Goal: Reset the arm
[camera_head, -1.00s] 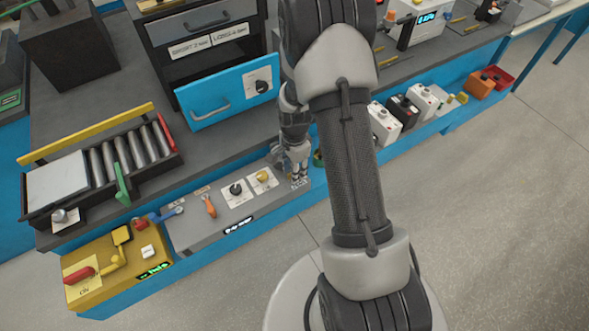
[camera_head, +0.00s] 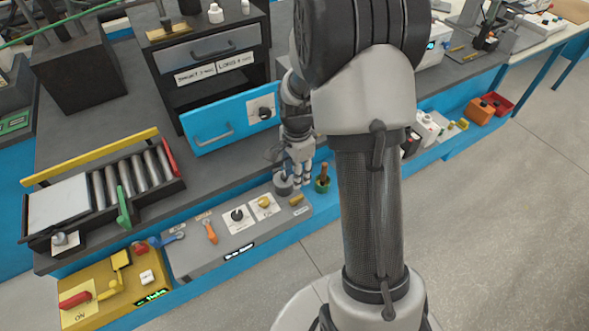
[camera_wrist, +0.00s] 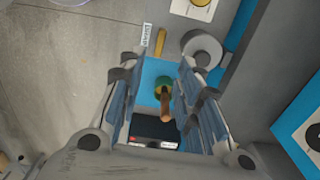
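My arm (camera_head: 370,210) rises from my base at the bottom of the head view and reaches over the workbench. My gripper (camera_head: 300,182) points down above the grey panel's right end. In the wrist view my gripper (camera_wrist: 160,70) has its two fingers well apart, with nothing held. A brown handle on a green base (camera_wrist: 165,98) shows between and below the fingers. In the head view this handle (camera_head: 323,174) stands just right of my gripper. A grey round knob (camera_wrist: 203,47) lies beside the right finger and shows partly behind my gripper in the head view.
A roller tray (camera_head: 130,190) and a yellow control box (camera_head: 105,290) lie to the left. Small boxes (camera_head: 480,110) line the right edge. Open floor lies in front.

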